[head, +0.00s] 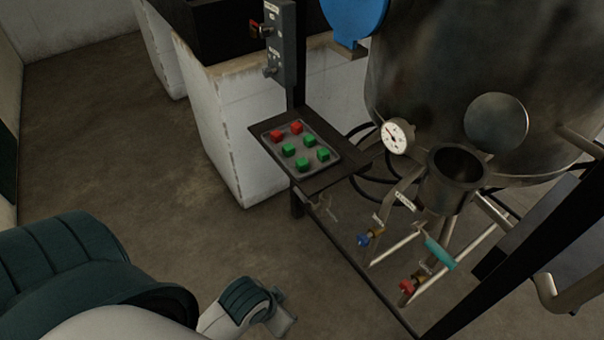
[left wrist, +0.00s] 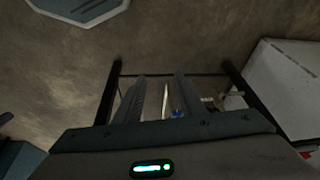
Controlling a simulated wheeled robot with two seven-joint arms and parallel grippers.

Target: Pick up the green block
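Several green blocks lie in a shallow grey tray (head: 270,146) on a dark shelf (head: 261,131). One green block (head: 288,150) is at the left, one (head: 309,140) at the back right, one (head: 302,164) at the front and one (head: 323,154) at the right. My left gripper (head: 283,318) is low at the bottom of the head view, well apart from the tray and nearer to me. In the left wrist view its two fingers (left wrist: 160,78) stand apart with nothing between them. No green block shows in the left wrist view. My right gripper is not in view.
Two red blocks (head: 277,136) (head: 296,127) share the tray. A post with a grey switch box (head: 280,45) rises behind it. A metal tank (head: 440,80) with a gauge (head: 397,136), pipes and valves (head: 369,238) stands to the right. The floor (head: 110,130) at left is clear.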

